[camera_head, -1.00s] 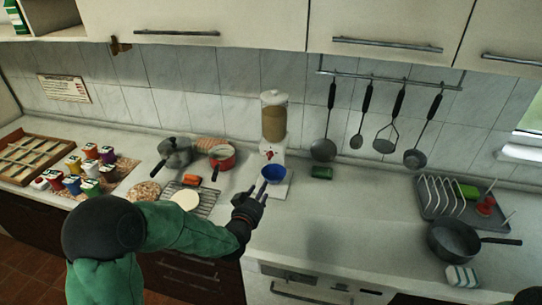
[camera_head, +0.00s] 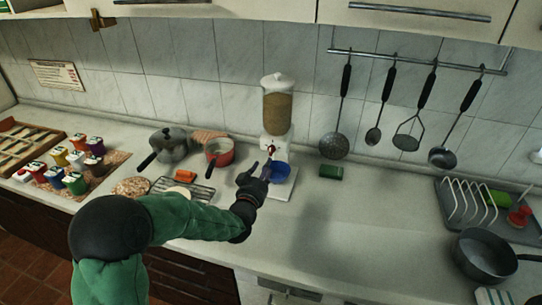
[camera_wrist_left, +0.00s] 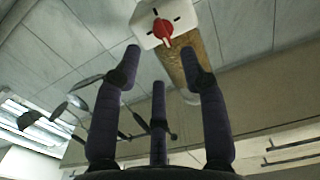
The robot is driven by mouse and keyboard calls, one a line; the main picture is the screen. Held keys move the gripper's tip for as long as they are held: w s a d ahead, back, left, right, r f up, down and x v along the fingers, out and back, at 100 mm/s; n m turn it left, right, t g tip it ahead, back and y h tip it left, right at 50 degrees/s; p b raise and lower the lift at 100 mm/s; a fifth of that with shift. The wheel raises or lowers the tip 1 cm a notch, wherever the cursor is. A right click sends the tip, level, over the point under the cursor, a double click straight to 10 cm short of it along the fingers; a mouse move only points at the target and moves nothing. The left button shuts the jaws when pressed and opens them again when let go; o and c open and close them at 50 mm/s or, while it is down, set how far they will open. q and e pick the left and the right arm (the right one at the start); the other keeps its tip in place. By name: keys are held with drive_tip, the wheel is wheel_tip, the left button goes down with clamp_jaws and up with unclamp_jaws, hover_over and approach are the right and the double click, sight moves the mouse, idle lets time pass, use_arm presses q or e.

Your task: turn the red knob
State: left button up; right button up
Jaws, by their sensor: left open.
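The red knob (camera_wrist_left: 163,30) is on the white front of the dispenser at the top of the left wrist view, with small dark marks around it. In the head view the knob is only a tiny red spot. The dispenser (camera_head: 277,112) holds brown grain, and a blue bowl (camera_head: 282,170) stands at its base. My left gripper (camera_head: 256,168) is open and empty, just in front of the dispenser and beside the bowl. In the wrist view its spread fingers (camera_wrist_left: 160,62) point toward the knob, with no contact visible. My right gripper is not in view.
A grey pot (camera_head: 171,144), a red pot (camera_head: 219,153) and a wire rack (camera_head: 198,192) stand left of the dispenser. A green sponge (camera_head: 331,172) lies to its right. Utensils hang on the wall. A pan (camera_head: 484,256) is at far right; the counter between is clear.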

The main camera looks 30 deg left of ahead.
sight(271, 153)
use_arm(q)
drive_tip(key=b+x, duration=0.1)
drive_tip(key=x, duration=0.7)
clamp_jaws()
